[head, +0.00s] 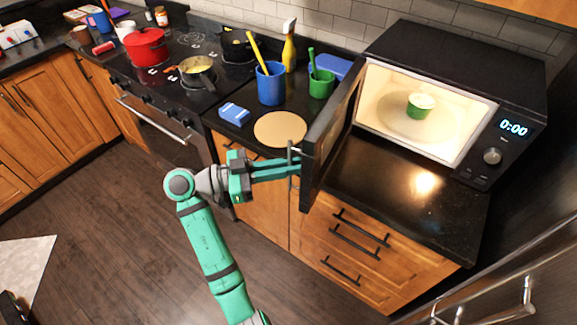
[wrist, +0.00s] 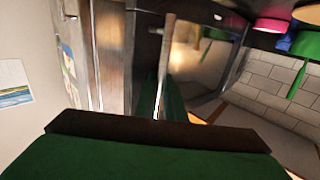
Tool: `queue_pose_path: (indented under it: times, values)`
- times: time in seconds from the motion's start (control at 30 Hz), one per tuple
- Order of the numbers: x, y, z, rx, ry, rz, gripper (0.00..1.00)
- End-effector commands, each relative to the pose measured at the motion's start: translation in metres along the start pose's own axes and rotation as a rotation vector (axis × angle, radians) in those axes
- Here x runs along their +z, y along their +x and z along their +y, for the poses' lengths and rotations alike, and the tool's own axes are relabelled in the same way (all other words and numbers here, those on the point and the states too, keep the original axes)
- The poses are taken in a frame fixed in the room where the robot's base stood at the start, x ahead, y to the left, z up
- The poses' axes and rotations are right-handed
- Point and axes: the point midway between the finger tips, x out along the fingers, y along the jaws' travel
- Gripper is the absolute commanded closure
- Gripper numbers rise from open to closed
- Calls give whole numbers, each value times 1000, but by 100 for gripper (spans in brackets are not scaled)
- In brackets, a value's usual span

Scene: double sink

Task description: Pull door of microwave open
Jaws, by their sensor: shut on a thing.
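The black microwave (head: 450,75) stands on the counter at the right in the head view. Its door (head: 328,140) is swung wide open toward the front left, showing a lit cavity with a green cup (head: 420,105) inside. My gripper (head: 293,167) is shut on the door handle (head: 290,152), on the outer face of the door. In the wrist view the handle (wrist: 165,65) shows as a thin bar in front of the reflective door panel (wrist: 200,60). The fingertips' exact contact on the handle is partly hidden in both views.
Left of the door, a round tan board (head: 280,129), a blue sponge box (head: 234,113), a blue cup (head: 270,85) and a green cup (head: 321,84) stand on the counter. The stove with a red pot (head: 147,48) is farther left.

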Motion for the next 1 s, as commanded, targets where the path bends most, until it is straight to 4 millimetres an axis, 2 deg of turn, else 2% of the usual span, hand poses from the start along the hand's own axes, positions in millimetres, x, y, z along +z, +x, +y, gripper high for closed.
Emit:
queue_pose_path:
  times: [0.03, 0.1, 0.73, 0.87, 1.0]
  values:
    - [3, 5, -2, -1, -6, -5, 84]
    - [3, 4, -2, 0, -6, -5, 73]
    - [1, -2, -1, -4, -3, -3, 73]
    - [1, -13, -1, -5, -3, -3, 73]
    - [1, -37, -2, -7, -4, -3, 73]
